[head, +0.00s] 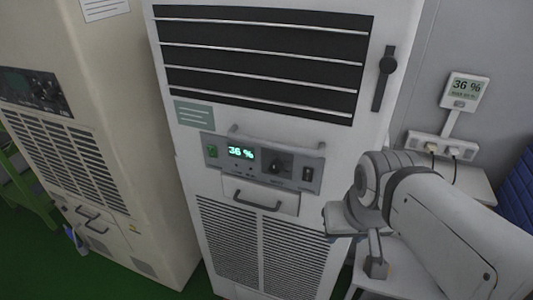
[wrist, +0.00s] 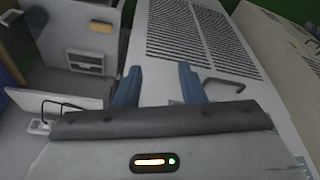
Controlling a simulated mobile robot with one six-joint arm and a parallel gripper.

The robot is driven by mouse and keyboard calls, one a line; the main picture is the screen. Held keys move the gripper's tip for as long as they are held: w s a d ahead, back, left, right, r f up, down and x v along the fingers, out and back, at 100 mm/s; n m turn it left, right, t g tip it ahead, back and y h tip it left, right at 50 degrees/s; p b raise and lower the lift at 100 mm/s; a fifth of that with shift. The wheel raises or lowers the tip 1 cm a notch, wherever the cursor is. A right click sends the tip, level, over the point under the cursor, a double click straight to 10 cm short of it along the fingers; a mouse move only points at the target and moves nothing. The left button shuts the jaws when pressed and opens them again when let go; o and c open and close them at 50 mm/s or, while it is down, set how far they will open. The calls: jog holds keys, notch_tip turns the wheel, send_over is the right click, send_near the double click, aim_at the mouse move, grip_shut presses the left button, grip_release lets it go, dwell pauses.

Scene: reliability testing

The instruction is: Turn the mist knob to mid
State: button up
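A tall white cabinet (head: 180,150) has a grey control panel (head: 225,153) with a green 36 % display. A dark knob (head: 278,164) sits right of the display; its label and pointer are too small to read. A dark rocker switch (head: 307,174) is at the panel's right end. My gripper (wrist: 160,84) shows two blue-grey fingers, spread apart with nothing between them. In the head view my arm is right of the panel and lower, clear of the knob; the fingertips are not clear there. I cannot make out the knob in the wrist view.
A drawer handle (head: 256,201) juts out below the panel, and a wide bar handle (head: 275,143) runs just above it. A beige cabinet (head: 110,150) stands at left. A wall meter (head: 464,92) and a socket with plugs (head: 441,146) are at right, above a white table (head: 400,272).

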jog(key=shift+o, duration=0.3)
jog(key=shift+o, duration=0.7)
jog(key=shift+f, duration=0.15)
jog(key=shift+o, duration=0.5)
jog(key=f+n+h+b, duration=0.1)
jog(key=n, duration=0.1)
jog(key=d+f+n+h+b, duration=0.1)
jog(key=f+n, duration=0.1)
jog(key=f+n+g+h+b, duration=0.1)
jog(key=shift+w+d+f+n+b, duration=0.15)
jog(key=shift+d+f+n+b, duration=0.15)
jog(key=shift+n+b, duration=0.1)
jog(key=n+t+h+b, duration=0.4)
jog(key=n+t+b, duration=0.75)
jog(key=n, duration=1.15)
send_near(273, 170)
notch_tip(273, 170, down, 2)
jog(key=t+p, duration=0.2)
jog(key=t, duration=0.1)
jog(key=shift+g, duration=0.25)
jog(key=x, duration=0.5)
jog(key=p+x, duration=0.1)
jog(key=x, duration=0.1)
jog(key=shift+w+d, duration=0.2)
jog(key=shift+d, duration=0.2)
